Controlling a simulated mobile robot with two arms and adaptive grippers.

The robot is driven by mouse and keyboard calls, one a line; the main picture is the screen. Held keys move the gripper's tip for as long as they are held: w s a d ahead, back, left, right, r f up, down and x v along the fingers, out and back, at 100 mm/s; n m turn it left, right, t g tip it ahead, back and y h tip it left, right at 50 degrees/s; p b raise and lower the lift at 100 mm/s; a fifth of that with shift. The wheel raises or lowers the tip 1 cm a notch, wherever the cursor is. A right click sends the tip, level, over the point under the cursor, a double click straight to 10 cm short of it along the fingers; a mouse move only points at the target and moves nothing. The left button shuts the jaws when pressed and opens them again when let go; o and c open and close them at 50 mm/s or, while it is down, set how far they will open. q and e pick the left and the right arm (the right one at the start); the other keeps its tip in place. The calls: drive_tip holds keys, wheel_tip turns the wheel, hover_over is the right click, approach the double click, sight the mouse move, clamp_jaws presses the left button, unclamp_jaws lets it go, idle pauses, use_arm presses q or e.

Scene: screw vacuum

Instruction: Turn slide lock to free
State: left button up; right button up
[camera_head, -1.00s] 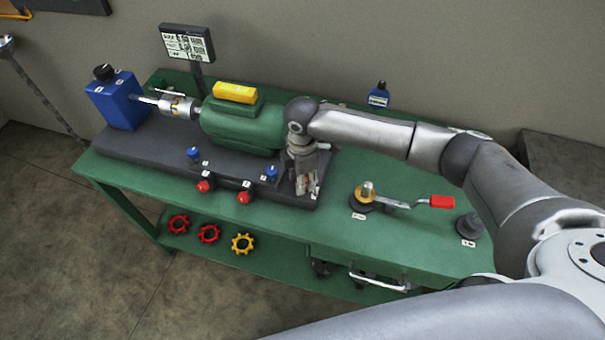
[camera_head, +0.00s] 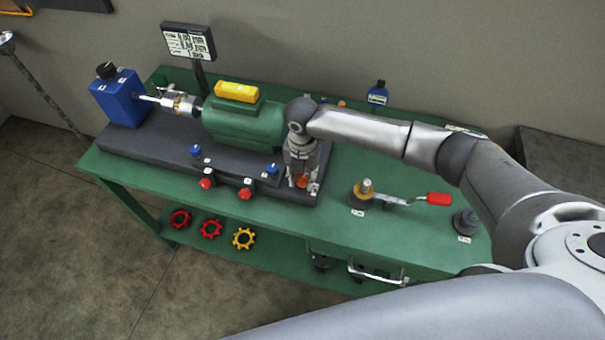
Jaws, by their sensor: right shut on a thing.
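My right gripper (camera_head: 301,180) points down at the right end of the machine's dark base (camera_head: 215,179). It is shut on a small orange-red part (camera_head: 303,182), most of which the fingers hide. A white label (camera_head: 314,188) sits just right of the fingertips. I cannot read it, so I cannot tell for sure that this part is the slide lock or which way it is set. The green machine body (camera_head: 240,125) with a yellow block (camera_head: 237,91) on top stands left of the gripper. My left gripper is not in view.
Two red knobs (camera_head: 245,194) and two blue knobs (camera_head: 196,151) sit along the base's front. A red-handled crank (camera_head: 438,199) lies to the right. A blue container (camera_head: 118,101) stands at the left end. The green tabletop (camera_head: 300,228) is clear in front of the gripper.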

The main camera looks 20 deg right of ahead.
sight(302, 178)
drive_tip(key=shift+n, duration=1.2)
drive_tip(key=o, duration=1)
wheel_tip(302, 178, up, 12)
